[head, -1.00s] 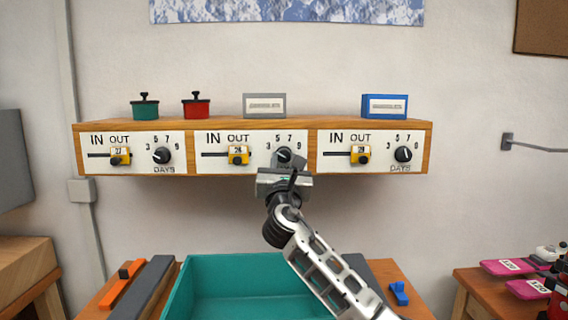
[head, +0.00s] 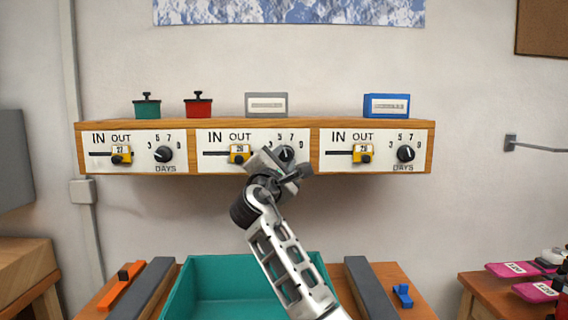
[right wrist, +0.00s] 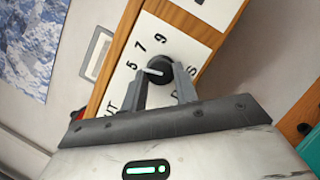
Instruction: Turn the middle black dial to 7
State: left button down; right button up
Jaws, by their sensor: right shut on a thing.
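The middle black dial (head: 286,153) sits on the right of the middle white panel (head: 215,163), beside the printed numbers. My right gripper (head: 284,162) comes up from below, tilted, and is shut on this dial. In the right wrist view its two fingers (right wrist: 161,82) straddle the round black dial (right wrist: 157,65). The white pointer line there points left, roughly toward the 5; the 7 and 9 are further round. The 3 is hidden in that view, and the gripper covers the panel's DAYS lettering in the head view. My left gripper is not in view.
A yellow slider (head: 239,152) is close left of my gripper. Similar dials are on the left panel (head: 164,154) and right panel (head: 405,154). Pots and small boxes stand on the wooden case (head: 330,123). A teal tray (head: 205,275) lies below on the bench.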

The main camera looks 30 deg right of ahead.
jog(key=m+g, duration=0.1)
jog(key=m, duration=0.3)
jog(key=shift+a+r+g, duration=0.15)
jog(key=shift+g, duration=0.25)
jog(key=shift+w+r+m+g+p, duration=0.1)
jog(key=shift+m+g+p, duration=0.35)
jog(key=shift+m, duration=0.65)
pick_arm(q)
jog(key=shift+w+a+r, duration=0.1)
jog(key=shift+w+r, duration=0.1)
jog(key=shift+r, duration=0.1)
pick_arm(e)
jog(key=shift+m+y, duration=0.5)
jog(key=shift+m, duration=0.2)
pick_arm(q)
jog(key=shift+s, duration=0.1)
pick_arm(e)
jog(key=o, duration=1)
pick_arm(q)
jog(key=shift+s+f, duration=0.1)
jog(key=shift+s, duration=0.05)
